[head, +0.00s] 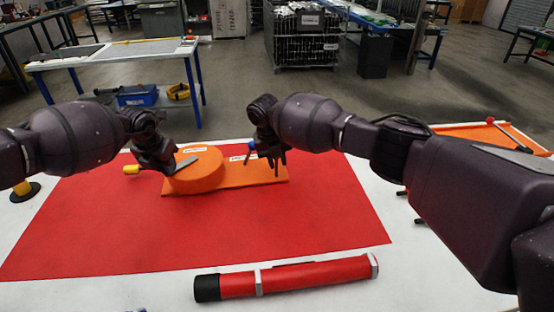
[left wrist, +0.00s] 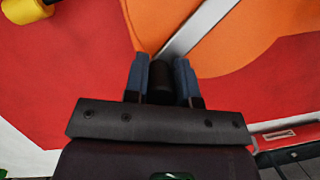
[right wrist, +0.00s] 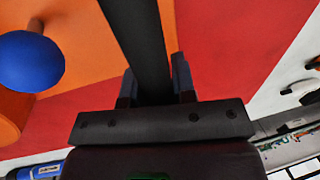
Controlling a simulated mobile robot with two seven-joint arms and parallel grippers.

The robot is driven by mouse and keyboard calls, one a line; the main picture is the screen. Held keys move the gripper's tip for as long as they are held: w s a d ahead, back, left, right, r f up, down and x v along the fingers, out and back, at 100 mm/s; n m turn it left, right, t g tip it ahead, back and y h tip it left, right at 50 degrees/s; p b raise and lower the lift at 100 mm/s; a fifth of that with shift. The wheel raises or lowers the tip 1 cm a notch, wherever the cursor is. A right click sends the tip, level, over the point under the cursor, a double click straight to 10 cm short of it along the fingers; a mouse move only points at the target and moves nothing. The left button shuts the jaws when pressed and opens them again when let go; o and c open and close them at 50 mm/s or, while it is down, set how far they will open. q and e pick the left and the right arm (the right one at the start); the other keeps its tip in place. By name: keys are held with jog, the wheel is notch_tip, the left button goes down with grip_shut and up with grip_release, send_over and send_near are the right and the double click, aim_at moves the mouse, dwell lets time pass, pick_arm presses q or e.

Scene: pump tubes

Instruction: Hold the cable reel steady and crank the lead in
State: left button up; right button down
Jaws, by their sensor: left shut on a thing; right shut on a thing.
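The cable reel (head: 198,172) is a round orange drum on a flat orange base (head: 235,178), lying on a red mat. A grey crank arm (head: 186,163) runs across its top and shows in the left wrist view (left wrist: 195,28). My left gripper (head: 170,168) is shut on a dark crank knob (left wrist: 160,82) at the reel's left edge. My right gripper (head: 273,163) is shut on a black bar (right wrist: 138,40) by the base's right end. A blue ball-shaped knob (right wrist: 30,60) stands beside it. A yellow cylindrical piece (head: 131,169) sits left of the reel. The lead itself is not clearly visible.
A red tube (head: 310,275) with a black end lies at the mat's front edge. A yellow piece on a dark foot (head: 25,190) stands at the table's left. An orange panel (head: 490,138) lies at the right. The front of the red mat (head: 130,230) is clear.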

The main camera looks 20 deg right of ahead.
pick_arm(q)
jog(key=shift+a+f, duration=0.35)
jog(key=shift+f, duration=0.2)
jog(key=shift+w+m, duration=0.15)
jog(key=shift+m, duration=0.15)
jog(key=shift+r, duration=0.25)
jog(key=o, duration=0.8)
jog(key=shift+r, duration=0.1)
jog(key=shift+c, duration=0.2)
jog(key=o, duration=0.6)
jog(key=shift+d+r, duration=0.1)
jog(key=shift+r, duration=0.05)
jog(key=shift+c, duration=0.2)
jog(key=shift+r, duration=0.15)
